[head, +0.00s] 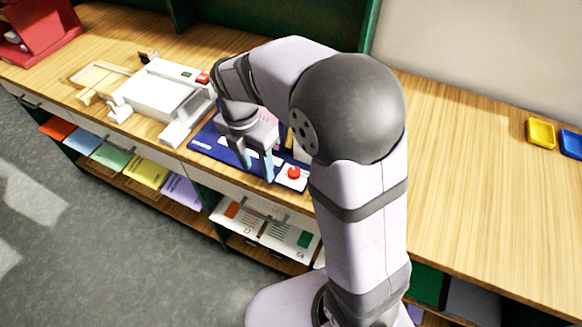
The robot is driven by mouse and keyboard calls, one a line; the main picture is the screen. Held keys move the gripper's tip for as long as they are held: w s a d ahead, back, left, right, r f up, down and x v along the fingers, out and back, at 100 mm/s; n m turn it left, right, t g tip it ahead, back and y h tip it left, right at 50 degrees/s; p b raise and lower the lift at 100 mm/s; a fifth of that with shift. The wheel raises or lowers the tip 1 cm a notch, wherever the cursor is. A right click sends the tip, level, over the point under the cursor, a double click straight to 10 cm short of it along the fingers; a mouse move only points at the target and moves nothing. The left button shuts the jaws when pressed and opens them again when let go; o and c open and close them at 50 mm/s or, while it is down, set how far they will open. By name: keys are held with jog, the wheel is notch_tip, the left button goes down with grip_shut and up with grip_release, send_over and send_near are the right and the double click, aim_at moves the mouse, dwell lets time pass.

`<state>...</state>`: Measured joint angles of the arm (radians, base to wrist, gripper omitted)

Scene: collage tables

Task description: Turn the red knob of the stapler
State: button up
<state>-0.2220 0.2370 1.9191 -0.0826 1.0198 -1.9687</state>
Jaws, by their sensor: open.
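The red knob (294,173) sits on a small white block at the front right of a dark blue base (213,148) on the wooden table. I take this blue-based device to be the stapler; much of it is hidden behind my arm. My gripper (256,174) points down over the front part of the blue base, to the left of the red knob. Its two fingers are apart, and I see nothing held between them. I cannot tell whether the fingertips touch the base.
A white machine (160,93) with green and red buttons stands left of the blue base. A red object (38,30) is at the far left. Yellow (541,132) and blue (571,143) trays lie at the right. The table between my arm and these trays is clear.

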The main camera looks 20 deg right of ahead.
aim_at(294, 171)
jog(key=shift+w+d+h, duration=0.1)
jog(key=shift+d+h, duration=0.05)
jog(key=shift+h, duration=0.45)
jog(key=d+r+m+h, duration=0.25)
jog(key=d+m, duration=0.25)
jog(key=m, duration=0.3)
jog(key=shift+p+x, duration=0.55)
jog(key=shift+x, duration=3.35)
jog(key=shift+d, duration=0.1)
jog(key=shift+r, duration=0.1)
jog(key=shift+c, duration=0.4)
jog(key=shift+m, duration=0.3)
jog(key=c, duration=0.9)
